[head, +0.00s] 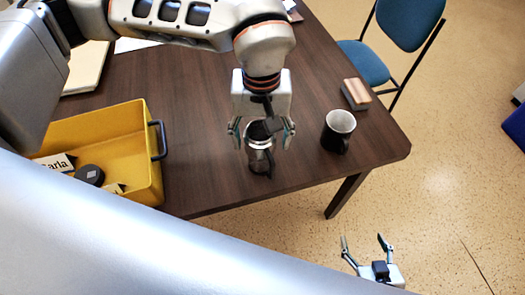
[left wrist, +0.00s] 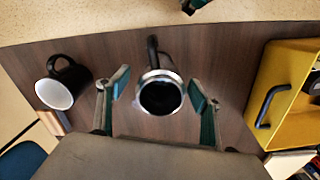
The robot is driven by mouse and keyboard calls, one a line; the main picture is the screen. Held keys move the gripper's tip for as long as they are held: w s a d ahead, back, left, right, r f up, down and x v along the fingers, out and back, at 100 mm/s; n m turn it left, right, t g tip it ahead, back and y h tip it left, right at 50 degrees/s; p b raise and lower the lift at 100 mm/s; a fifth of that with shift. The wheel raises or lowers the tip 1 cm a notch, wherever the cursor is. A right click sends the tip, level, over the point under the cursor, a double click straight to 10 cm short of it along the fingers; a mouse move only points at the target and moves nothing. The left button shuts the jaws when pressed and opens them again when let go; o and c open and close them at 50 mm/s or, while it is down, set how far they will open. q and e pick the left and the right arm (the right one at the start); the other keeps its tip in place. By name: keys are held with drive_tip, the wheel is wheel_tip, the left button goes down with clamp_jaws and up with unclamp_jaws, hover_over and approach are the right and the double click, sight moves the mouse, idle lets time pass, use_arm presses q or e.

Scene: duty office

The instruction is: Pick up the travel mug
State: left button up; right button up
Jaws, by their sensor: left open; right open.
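The travel mug (head: 260,158) is a silver metal cup with a dark opening and a dark handle. It stands upright on the table near its front edge. In the left wrist view the travel mug (left wrist: 160,93) shows from above, with its handle pointing up the picture. My left gripper (head: 263,132) is open above the mug, its fingers on either side of the rim. In the left wrist view the left gripper's fingertips (left wrist: 160,92) flank the mug with gaps on both sides. My right gripper (head: 367,246) is open and empty, away from the table over the floor.
A black mug with a white inside (head: 338,130) stands right of the travel mug. A yellow crate (head: 148,188) holding a name sign and a black round item stands at the left. A small block (head: 356,94) lies near the right edge. A blue chair (head: 363,62) stands behind.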

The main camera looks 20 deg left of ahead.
sight(264, 157)
use_arm(q)
drive_tip(key=f, duration=0.4)
drive_tip(key=shift+w+a+f, duration=0.1)
drive_tip(key=shift+a+f, duration=0.1)
drive_tip(key=shift+f, duration=0.05)
drive_tip(key=c, duration=1.4)
drive_tip(key=shift+c, duration=0.2)
drive_tip(key=shift+r, duration=0.15)
